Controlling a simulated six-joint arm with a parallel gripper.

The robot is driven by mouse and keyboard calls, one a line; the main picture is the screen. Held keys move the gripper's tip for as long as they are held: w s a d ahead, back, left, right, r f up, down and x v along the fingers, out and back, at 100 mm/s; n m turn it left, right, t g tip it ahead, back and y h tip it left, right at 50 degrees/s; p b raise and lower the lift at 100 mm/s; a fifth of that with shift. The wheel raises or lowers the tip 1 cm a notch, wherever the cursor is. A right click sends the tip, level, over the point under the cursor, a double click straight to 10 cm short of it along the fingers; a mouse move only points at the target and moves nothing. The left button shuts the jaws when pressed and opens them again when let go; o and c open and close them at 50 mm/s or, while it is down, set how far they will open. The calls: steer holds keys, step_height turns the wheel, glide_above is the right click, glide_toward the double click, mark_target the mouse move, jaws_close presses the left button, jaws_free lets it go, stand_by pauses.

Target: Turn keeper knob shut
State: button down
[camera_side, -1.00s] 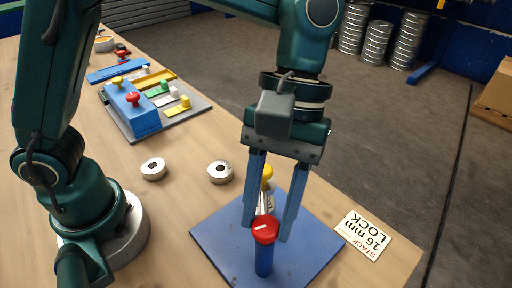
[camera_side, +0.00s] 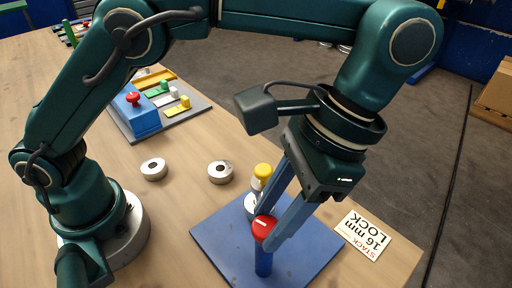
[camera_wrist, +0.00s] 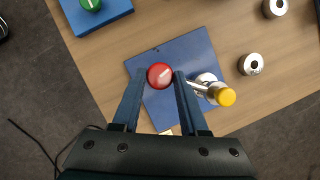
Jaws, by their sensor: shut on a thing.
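The keeper knob (camera_side: 264,229) is red with a short white stripe and sits on top of a blue post (camera_side: 264,262) on a blue plate (camera_side: 225,237). In the wrist view the red knob (camera_wrist: 159,75) lies between my fingertips, its white stripe slanting. My gripper (camera_side: 268,222) is shut on the red knob, a finger on each side; the hand leans up to the right. Behind it stands a yellow-capped piece (camera_side: 263,171) with a metal ring (camera_side: 250,206) at its base, partly hidden by the fingers. In the wrist view the yellow cap (camera_wrist: 226,97) is right of the fingers.
Two loose metal rings (camera_side: 220,171) (camera_side: 153,169) lie on the wooden table left of the plate. A card reading "STACK 16 mm LOCK" (camera_side: 362,236) lies right of it. A blue block with a red knob (camera_side: 133,98) and coloured tabs stand farther back.

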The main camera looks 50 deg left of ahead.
steer(key=shift+d+m+t+y, duration=0.1)
steer(key=shift+m+t+y, duration=0.3)
steer(key=shift+m, duration=1.2)
steer(key=shift+c, duration=2.2)
jaws_free()
